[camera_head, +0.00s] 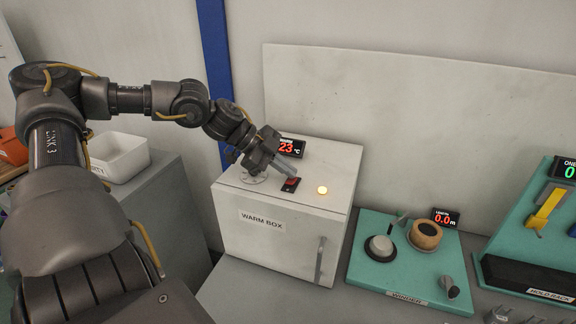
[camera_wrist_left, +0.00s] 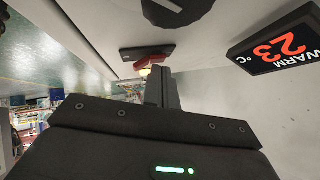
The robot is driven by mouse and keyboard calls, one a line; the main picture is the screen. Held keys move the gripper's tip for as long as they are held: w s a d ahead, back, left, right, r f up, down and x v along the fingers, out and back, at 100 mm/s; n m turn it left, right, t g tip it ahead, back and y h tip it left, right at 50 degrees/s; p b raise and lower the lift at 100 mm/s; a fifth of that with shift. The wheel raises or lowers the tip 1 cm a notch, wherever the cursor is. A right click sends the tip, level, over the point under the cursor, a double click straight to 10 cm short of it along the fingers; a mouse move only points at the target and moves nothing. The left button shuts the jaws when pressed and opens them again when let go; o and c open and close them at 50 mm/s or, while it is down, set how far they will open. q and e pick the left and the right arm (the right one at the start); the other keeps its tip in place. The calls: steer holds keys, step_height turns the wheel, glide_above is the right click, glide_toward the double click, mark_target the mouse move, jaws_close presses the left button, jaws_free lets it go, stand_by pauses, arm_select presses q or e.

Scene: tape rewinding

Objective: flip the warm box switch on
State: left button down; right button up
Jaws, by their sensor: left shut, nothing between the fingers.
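The white warm box (camera_head: 268,246) stands on the grey bench with its door shut. In the left wrist view the shut fingers (camera_wrist_left: 163,88) point toward the red switch (camera_wrist_left: 152,60), with part of the glowing lamp behind. I cannot tell whether the fingertips touch the switch. My right gripper is not in view.
A dark knob (camera_wrist_left: 178,8) and the display (camera_wrist_left: 278,44) flank the fingers in the left wrist view. A teal winder board (camera_head: 400,280) stands right of the box, then a hold rack (camera_head: 528,274). A white bin (camera_head: 119,157) sits at left. A wall panel rises behind.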

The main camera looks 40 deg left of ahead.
arm_select(q)
steer(key=shift+s+d+r+p, duration=0.2)
steer(key=shift+s+d+p, duration=0.05)
steer(key=shift+s+p, duration=0.1)
steer(key=shift+s+f, duration=0.1)
steer(key=shift+s, duration=0.1)
steer(key=shift+r+p, duration=0.3)
steer(key=shift+r, duration=0.1)
step_height(320, 180, up, 5)
steer(key=p, duration=0.4)
steer(key=shift+f, duration=0.2)
steer(key=shift+s+a+f+b, duration=0.1)
steer(key=shift+a+f+b, duration=0.2)
steer(key=shift+b, duration=0.45)
steer(key=w+a+b+v, duration=0.1)
steer(key=b+v, duration=0.2)
steer(key=v, duration=0.6)
steer(key=shift+w, duration=0.3)
steer(key=shift+r, duration=0.1)
